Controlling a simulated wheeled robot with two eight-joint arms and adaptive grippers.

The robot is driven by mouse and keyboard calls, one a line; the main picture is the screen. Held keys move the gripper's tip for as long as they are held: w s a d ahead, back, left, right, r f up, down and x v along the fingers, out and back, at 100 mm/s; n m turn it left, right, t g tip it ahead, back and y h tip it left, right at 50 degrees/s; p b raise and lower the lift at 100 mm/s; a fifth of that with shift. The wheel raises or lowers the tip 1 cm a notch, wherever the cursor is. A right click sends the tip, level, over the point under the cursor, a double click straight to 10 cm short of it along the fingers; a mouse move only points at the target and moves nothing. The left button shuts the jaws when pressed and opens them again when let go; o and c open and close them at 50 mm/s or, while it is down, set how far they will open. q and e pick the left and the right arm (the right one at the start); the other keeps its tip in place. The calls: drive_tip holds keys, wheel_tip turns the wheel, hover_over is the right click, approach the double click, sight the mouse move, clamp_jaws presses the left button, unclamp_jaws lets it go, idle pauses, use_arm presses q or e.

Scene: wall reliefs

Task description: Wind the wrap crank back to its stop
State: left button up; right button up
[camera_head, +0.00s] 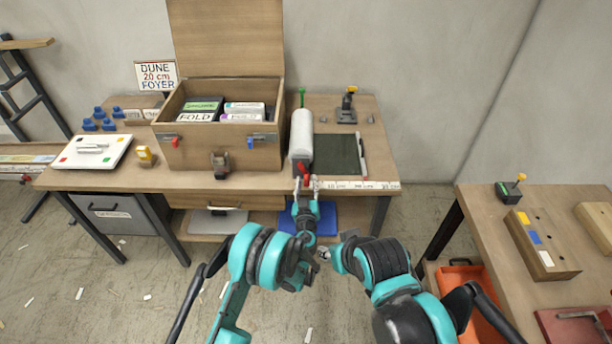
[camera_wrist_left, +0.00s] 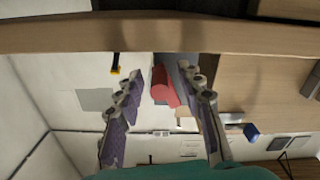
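A white wrap roll (camera_head: 301,135) lies near the right part of the workbench, pointing towards me. A red crank (camera_head: 304,169) sits at its near end, by the bench's front edge. My left gripper (camera_head: 305,183) is just in front of the crank. In the left wrist view my left gripper (camera_wrist_left: 161,75) has its two fingers apart, and the red crank part (camera_wrist_left: 164,86) shows in the gap between them. I see no finger clearly pressed on it. My right gripper (camera_head: 325,254) hangs low in front of the bench, small and partly hidden by its own arm.
A wooden box (camera_head: 220,155) with its lid up stands left of the roll. A dark green mat (camera_head: 340,153) lies right of it. A ruler strip (camera_head: 355,185) runs along the front edge. A second table (camera_head: 480,215) stands at the right, with floor between.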

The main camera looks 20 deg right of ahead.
use_arm(q)
drive_tip(key=shift+w, duration=0.15)
drive_tip(key=shift+r, duration=0.2)
clamp_jaws()
drive_tip(key=shift+a+f, duration=0.1)
